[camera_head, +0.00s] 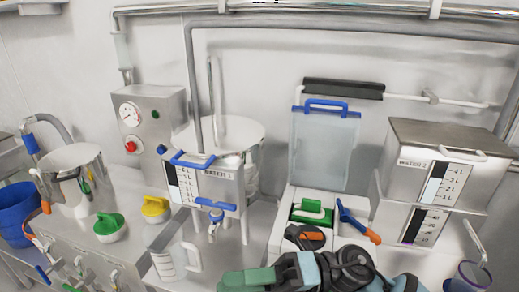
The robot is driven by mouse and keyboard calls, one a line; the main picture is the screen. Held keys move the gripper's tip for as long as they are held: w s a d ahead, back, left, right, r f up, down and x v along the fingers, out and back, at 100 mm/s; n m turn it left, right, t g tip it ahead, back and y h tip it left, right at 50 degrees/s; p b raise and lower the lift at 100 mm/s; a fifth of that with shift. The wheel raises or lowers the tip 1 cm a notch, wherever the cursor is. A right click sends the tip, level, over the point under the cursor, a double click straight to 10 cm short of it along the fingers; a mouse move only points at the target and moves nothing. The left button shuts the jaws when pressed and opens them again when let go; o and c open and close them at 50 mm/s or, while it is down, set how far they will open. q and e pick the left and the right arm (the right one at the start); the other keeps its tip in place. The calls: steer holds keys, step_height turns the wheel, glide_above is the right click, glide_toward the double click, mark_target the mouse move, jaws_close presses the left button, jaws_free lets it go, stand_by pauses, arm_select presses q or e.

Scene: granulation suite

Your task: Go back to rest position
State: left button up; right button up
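My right gripper (240,280) shows at the bottom centre, with green fingertips pointing left and its dark arm coming in from the right. The bottom edge cuts it off, and I cannot tell whether its fingers are open or shut. No held object is visible there. It is in front of the bench equipment in the picture. My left gripper is not in view.
A steel tank with a blue handle and tap (216,205) stands at centre. Steel boxes (420,160) stand right; a steel pot (75,172) and blue bucket (15,210) stand left.

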steer(key=w+d+f+m+t+h, duration=0.1)
steer(key=d+f+m+t+h, duration=0.25)
steer(key=f+m+t, duration=0.5)
steer(key=w+d+f+m+t+h+p, duration=0.1)
steer(key=w+d+f+m+t+h, duration=0.15)
steer(key=d+m+t, duration=0.65)
steer(key=f+m+t+h, duration=0.4)
steer(key=f+m+t, duration=0.15)
steer(key=m, duration=0.85)
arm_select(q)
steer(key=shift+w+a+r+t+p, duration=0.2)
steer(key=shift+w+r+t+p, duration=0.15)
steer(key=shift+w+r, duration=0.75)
arm_select(e)
steer(key=s+d+f+m+g+h, duration=0.4)
steer(key=s+d+f, duration=0.1)
steer(key=s+f, duration=0.5)
steer(key=s+d+f+m+g+h, duration=0.3)
steer(key=s+d+f+m+g, duration=0.2)
steer(key=s+f, duration=0.6)
steer(key=shift+d+f+h, duration=0.35)
steer(key=shift+f+h, duration=0.05)
steer(key=shift+f, duration=0.1)
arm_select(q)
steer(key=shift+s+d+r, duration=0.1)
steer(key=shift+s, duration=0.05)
arm_select(e)
steer(key=shift+o, duration=0.4)
steer(key=shift+m, duration=0.25)
